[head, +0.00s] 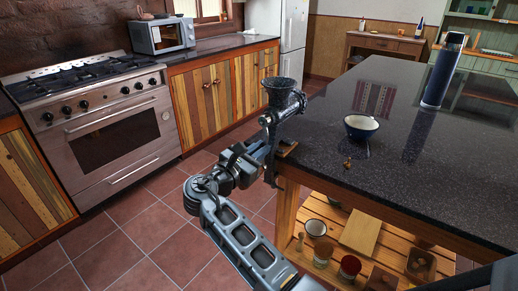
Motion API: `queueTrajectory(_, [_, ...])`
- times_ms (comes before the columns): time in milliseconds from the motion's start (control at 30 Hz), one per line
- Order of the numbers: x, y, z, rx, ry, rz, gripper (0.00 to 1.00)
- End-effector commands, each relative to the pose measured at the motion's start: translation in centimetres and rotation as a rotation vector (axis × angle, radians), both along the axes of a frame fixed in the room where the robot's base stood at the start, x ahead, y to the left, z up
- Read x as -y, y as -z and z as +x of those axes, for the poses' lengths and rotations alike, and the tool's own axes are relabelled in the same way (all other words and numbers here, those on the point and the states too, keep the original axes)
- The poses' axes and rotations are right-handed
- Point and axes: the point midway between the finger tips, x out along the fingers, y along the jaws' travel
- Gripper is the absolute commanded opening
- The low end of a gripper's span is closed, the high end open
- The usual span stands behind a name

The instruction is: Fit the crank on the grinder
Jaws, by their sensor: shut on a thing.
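The grinder (283,96) is a dark grey metal mincer with a wide round hopper on top. It stands upright at the near left corner of the dark countertop. My gripper (264,152) is at the counter's corner, just below and left of the grinder's body. It is shut on a dark part that I take for the crank. The crank is hard to tell apart from the dark fingers and the grinder's clamp behind them. I cannot tell whether the crank touches the grinder's shaft.
The island counter (420,180) holds a blue-and-white bowl (361,126), a small brown object (347,163), a striped cloth (374,98) and a tall dark cylinder (442,70). A slatted shelf with several items lies below. A stove (95,120) stands left; the tiled floor between is clear.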

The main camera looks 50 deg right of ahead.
Motion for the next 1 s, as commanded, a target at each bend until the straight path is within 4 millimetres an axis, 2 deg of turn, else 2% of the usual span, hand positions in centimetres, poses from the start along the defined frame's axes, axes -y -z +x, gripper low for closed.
queueTrajectory(367, [0.25,-0.15,-0.08,0.002,0.004,-0.001,0.0])
queueTrajectory(400, [0.25,-0.15,-0.08,0.002,0.004,-0.001,0.14])
queueTrajectory(700, [0.13,-0.07,-0.04,0.001,0.002,-0.001,0.43])
queueTrajectory(867, [0.09,-0.04,-0.03,0.001,0.001,-0.001,0.43])
queueTrajectory(933, [0.08,0.02,-0.03,0.0,0.001,0.0,0.38])
queueTrajectory(1000, [0.07,0.02,-0.03,0.0,0.001,0.0,0.38])
